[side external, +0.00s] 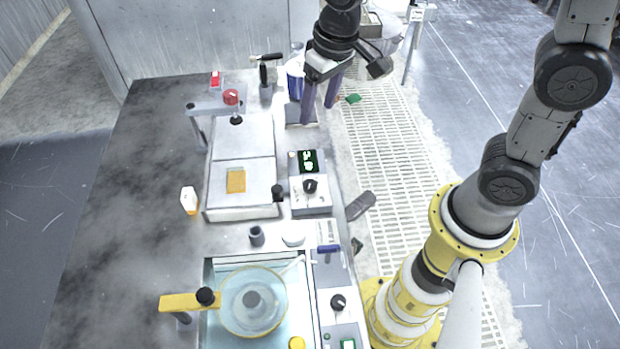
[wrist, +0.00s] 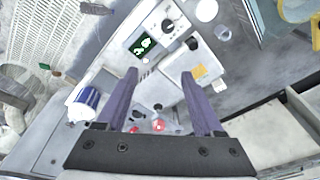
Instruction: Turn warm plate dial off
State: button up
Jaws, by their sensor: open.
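A control box (side external: 311,204) with a lit green display (side external: 308,161) and a black dial (side external: 310,186) stands at the right side of the flat plate unit (side external: 243,146). In the wrist view the dial (wrist: 168,25) is near the top, beyond the fingertips, with the display (wrist: 143,46) beside it. I cannot read the dial's setting. My gripper (side external: 318,114) is open and empty, above the far end of the bench and apart from the dial. In the wrist view my gripper (wrist: 159,75) has both fingers spread with nothing between them.
A second black dial (side external: 338,302) is on the nearer machine's panel, beside a round basin (side external: 253,300). A blue-and-white container (side external: 296,82) stands close to my gripper. A post with a red knob (side external: 231,97) rises by the plate unit. An orange square (side external: 236,181) lies on it.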

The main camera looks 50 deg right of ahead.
jog(key=g, duration=0.2)
send_over(310, 184)
notch_tip(310, 184, down, 6)
jog(key=shift+n, duration=0.4)
notch_tip(310, 184, down, 14)
jog(key=shift+f, duration=0.15)
grip_shut()
